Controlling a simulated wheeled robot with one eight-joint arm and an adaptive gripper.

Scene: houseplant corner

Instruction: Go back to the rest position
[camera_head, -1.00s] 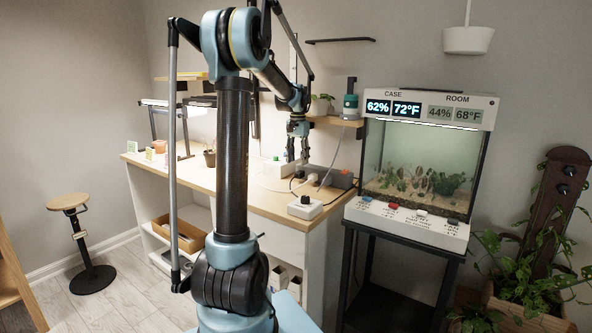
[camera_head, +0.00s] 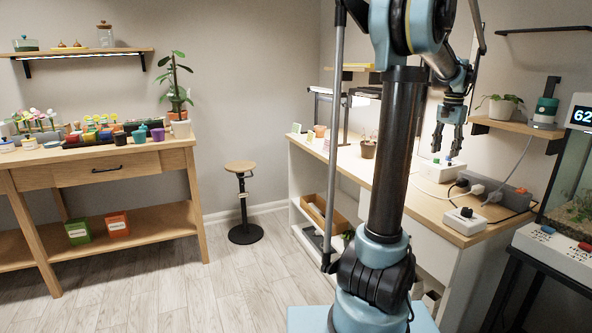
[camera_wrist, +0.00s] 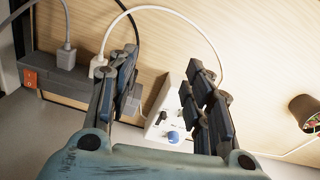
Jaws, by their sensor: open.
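My gripper (camera_head: 447,148) hangs from my arm above the wooden workbench (camera_head: 420,198) in the head view. Its fingers point down, apart and empty. It is above and close to a white box with a blue and a green knob (camera_head: 436,174), with a visible gap to it. In the wrist view my gripper (camera_wrist: 163,60) shows its two dark fingers spread, with nothing between them. The white box (camera_wrist: 160,128) shows below, partly behind the right finger.
A grey power strip (camera_head: 507,196) with plugs and cords and a white box with a black knob (camera_head: 464,220) lie on the bench. A potted plant (camera_head: 368,149) stands further left. A glass case (camera_head: 572,195) is at the right. Floor is free around the stool (camera_head: 243,202).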

